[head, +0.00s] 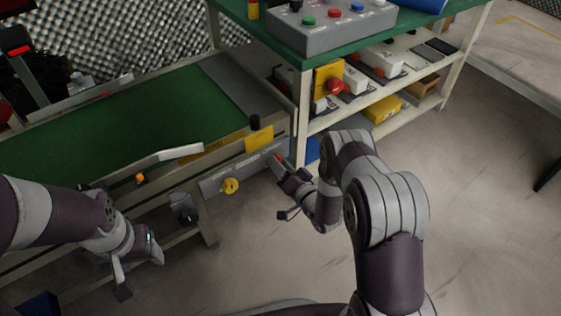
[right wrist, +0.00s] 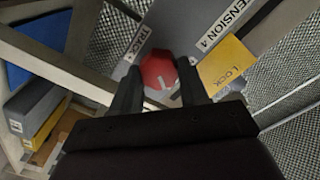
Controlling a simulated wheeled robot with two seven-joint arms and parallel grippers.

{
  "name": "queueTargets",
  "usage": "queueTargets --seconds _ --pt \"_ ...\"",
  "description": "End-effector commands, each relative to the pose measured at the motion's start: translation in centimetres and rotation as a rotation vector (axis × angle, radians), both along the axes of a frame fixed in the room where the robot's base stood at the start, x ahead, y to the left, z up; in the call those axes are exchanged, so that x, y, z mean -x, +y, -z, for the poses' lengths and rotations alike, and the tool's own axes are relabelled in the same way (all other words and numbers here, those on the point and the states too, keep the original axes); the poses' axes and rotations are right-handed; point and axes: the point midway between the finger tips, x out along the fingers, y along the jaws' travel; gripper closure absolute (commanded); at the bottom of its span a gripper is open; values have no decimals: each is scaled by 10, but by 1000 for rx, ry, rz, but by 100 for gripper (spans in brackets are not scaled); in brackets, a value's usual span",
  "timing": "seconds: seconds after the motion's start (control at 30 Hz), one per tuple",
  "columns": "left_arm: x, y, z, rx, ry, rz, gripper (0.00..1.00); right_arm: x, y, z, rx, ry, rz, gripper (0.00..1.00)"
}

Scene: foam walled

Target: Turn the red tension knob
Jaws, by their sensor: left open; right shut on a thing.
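The red tension knob (right wrist: 159,76) sits on a grey panel below a label reading "TENSION 4", in the right wrist view. My right gripper (right wrist: 158,88) has one finger on each side of the knob and is shut on it. In the head view a small red part of the knob (head: 279,158) shows at the right end of the grey side panel (head: 246,170), beside my right gripper (head: 286,170). My left gripper (head: 140,272) is open and empty, low in front of the conveyor.
A yellow knob (head: 230,186) is on the same panel. A yellow lock plate (right wrist: 228,66) is close to the right finger. The green conveyor belt (head: 110,112) lies behind. A shelf unit with a control box (head: 332,28) stands at the right. The floor in front is clear.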

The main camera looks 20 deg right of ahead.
Motion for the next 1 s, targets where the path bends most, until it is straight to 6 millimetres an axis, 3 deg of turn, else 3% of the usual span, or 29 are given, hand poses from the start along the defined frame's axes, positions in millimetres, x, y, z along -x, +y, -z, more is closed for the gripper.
queueTargets --seconds 0.4,0.87,0.9,0.97,1.0 --pt "0 0 -10 0 0 0 39 1 0 1 -141 54 0 86" --pt "0 0 -10 0 0 0 39 1 0 2 -152 59 0 87" --pt "0 0 -10 0 0 0 39 1 0 2 -152 59 0 50" --pt "0 0 -10 0 0 0 39 1 0 2 -152 59 0 31" --pt "0 0 -10 0 0 0 39 1 0 1 -152 58 0 31"
